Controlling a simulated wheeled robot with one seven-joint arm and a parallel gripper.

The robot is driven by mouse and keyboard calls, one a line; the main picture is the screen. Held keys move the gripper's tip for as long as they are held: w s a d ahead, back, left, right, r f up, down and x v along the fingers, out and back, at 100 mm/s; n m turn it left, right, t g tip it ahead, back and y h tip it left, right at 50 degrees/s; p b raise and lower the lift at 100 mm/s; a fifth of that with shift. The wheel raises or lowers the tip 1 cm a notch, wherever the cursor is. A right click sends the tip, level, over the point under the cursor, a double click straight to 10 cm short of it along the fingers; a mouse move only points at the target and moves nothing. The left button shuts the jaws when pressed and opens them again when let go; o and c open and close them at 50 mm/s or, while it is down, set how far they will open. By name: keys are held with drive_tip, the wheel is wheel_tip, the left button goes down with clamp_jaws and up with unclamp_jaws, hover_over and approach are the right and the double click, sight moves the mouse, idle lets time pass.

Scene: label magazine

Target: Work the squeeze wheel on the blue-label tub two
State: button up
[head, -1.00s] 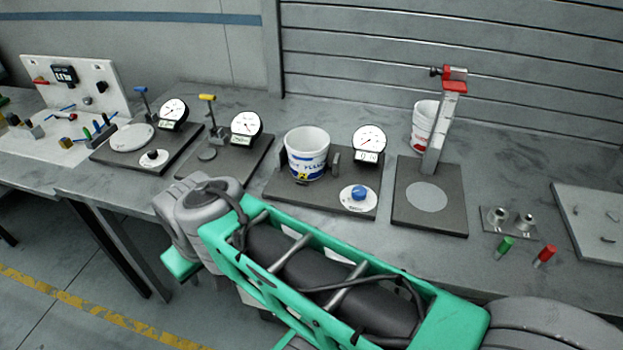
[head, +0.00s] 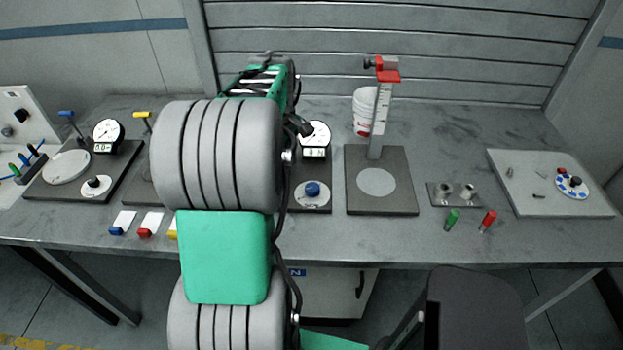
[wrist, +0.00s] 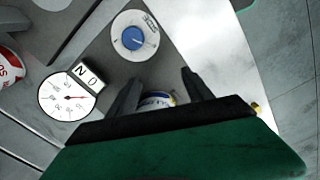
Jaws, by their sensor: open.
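The squeeze wheel is a blue knob on a pale round dial (head: 312,190), on the dark base at mid-bench; it also shows in the wrist view (wrist: 134,38). The blue-label tub (wrist: 155,101) is hidden behind my arm in the head view. In the wrist view only part of its rim and label shows, between and beyond my fingers. My gripper (wrist: 160,77) is open with its fingers apart, above the tub's station. The wheel lies beyond the fingertips, a little to the left. I cannot tell whether a finger touches the tub. The station's round gauge (head: 315,135) stands behind the wheel.
A stand with a red-topped post (head: 382,105) rises right of the station, with a red-label tub (head: 362,108) behind it. Green (head: 452,218) and red (head: 488,220) pegs lie near the front edge. A grey plate (head: 550,200) sits at far right. Bare bench lies behind it.

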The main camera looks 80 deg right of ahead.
hover_over(312, 187)
drive_tip(key=shift+f, duration=0.45)
wheel_tip(312, 187, down, 8)
drive_tip(key=shift+r+p, duration=0.15)
drive_tip(key=shift+p, duration=0.75)
clamp_jaws()
